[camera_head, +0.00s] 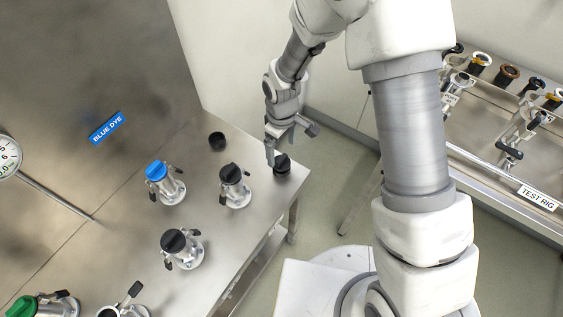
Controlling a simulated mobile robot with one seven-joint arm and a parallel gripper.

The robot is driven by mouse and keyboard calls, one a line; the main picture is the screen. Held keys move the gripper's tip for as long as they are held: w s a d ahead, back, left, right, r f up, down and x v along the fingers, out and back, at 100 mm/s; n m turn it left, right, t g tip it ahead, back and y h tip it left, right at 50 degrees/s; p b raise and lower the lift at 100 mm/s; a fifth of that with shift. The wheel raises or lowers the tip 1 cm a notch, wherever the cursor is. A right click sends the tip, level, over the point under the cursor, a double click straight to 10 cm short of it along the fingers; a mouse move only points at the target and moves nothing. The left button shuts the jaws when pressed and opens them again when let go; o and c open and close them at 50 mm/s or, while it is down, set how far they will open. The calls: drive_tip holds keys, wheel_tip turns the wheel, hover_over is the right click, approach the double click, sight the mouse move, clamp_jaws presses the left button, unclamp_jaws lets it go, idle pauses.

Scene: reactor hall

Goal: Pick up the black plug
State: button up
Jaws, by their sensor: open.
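A small black plug (282,168) stands on the steel table (262,215) near its right corner. My gripper (289,146) is open and empty, reaching down from above. One finger comes down at the plug's left side in the picture, and the other shows up and to the right of it. I cannot tell whether either finger touches the plug. Part of the plug's left side is hidden behind the finger. Another black round piece (217,141) sits farther back on the table, against the wall side.
Metal fittings with black caps (231,174) (174,241), a blue cap (156,170) and a green cap (22,307) stand on the table. A gauge (8,157) is at the left. A test rig (500,190) with several connectors stands at the right. Floor lies beyond the table's right edge.

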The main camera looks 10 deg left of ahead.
sight(281, 158)
drive_tip(key=shift+s+f+p, duration=0.2)
drive_tip(key=shift+f+p, duration=0.1)
drive_tip(key=shift+f, duration=2.35)
drive_tip(key=c, duration=1.4)
